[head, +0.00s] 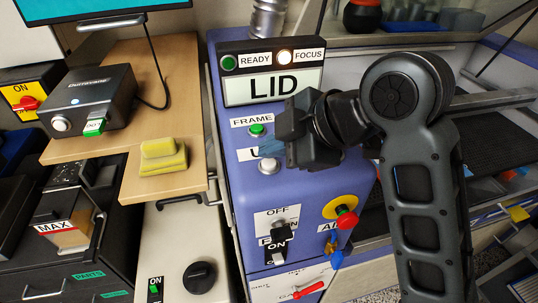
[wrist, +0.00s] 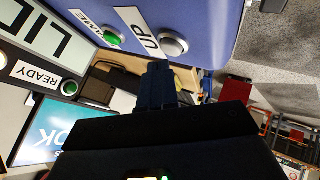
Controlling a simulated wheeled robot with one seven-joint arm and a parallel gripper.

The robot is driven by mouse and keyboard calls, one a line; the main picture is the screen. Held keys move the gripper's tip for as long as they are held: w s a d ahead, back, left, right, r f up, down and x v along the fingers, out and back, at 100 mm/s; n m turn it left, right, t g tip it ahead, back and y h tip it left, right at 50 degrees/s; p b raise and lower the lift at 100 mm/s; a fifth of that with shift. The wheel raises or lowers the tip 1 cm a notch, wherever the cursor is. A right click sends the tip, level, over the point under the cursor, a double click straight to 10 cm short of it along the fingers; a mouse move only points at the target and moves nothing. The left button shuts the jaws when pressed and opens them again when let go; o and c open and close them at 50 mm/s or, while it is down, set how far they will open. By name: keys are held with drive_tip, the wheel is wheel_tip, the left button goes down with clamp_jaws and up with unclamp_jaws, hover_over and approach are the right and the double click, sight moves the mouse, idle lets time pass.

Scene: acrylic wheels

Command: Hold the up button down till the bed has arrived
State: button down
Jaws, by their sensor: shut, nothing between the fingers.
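The up button (head: 269,171), a pale round button, is on the blue control panel (head: 240,110). Its "UP" label is partly hidden behind my gripper in the head view. In the wrist view the up button (wrist: 173,43) shows whole, just beyond my fingertips, with its label beside it. My gripper (head: 271,148) is shut and empty, its fingertips close in front of the panel near the label. In the wrist view my fingers (wrist: 160,72) appear apart from the button, though the exact gap is unclear. The dark bed (head: 490,130) lies inside the machine at right, partly hidden by my arm.
The green frame button (head: 256,130) is just above. The display (head: 273,87) reads "LID"; the focus lamp (head: 284,57) looks lit. Below are a black switch, a red emergency button (head: 346,218) and a red gas handle (head: 308,289). A wooden shelf (head: 180,80) with yellow sponges stands left.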

sight(274, 165)
drive_tip(key=shift+r, duration=0.35)
drive_tip(key=shift+r+p, duration=2.2)
drive_tip(key=shift+r, duration=0.3)
